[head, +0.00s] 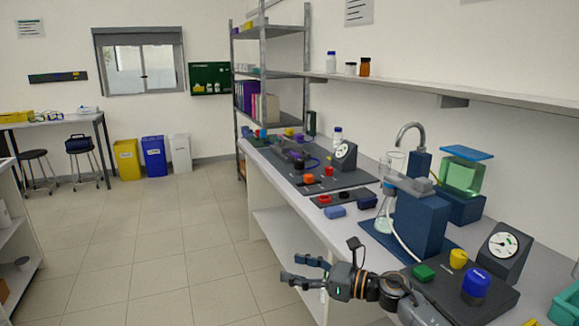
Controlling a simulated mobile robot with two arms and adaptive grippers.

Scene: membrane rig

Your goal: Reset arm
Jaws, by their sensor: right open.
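My right gripper (312,270) comes in from the bottom right. Its dark fingers are spread open and empty, pointing left. It is over the floor just off the front edge of the bench (349,231), apart from everything on it. The membrane rig stands on the bench to the right of the gripper: a blue stand (421,224) with a glass flask (384,216) and a white tube beside it. My left gripper is not in view.
A second dark panel (310,178) with a gauge (345,153) lies farther back on the bench. A green-filled tank (461,176) stands behind the rig. A shelf rack (271,47) rises at the bench's far end. The tiled floor (165,245) to the left is clear.

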